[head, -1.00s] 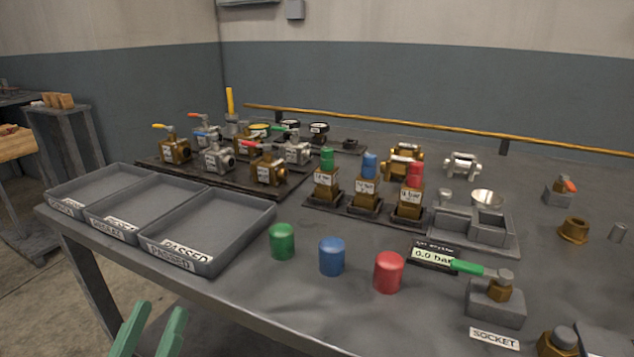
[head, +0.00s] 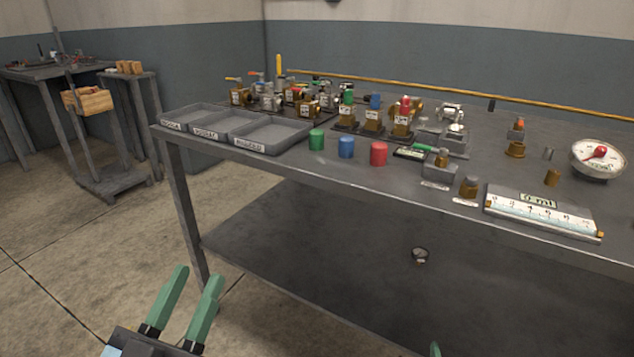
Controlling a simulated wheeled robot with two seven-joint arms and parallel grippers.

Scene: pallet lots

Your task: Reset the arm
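My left gripper (head: 198,274) has two green fingers that stand apart with nothing between them. It is at the lower left of the head view, over the floor in front of the grey workbench (head: 380,187) and clear of it. A small green tip at the bottom edge, right of centre, looks like part of my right gripper (head: 435,350). The rest of that gripper is out of frame, so its opening cannot be told.
The bench holds grey trays (head: 273,135), several valves, green (head: 316,140), blue (head: 346,147) and red (head: 378,154) caps, a dial gauge (head: 598,158) and a scale plate (head: 540,211). A small round object (head: 420,255) lies on the lower shelf. Floor is open at left.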

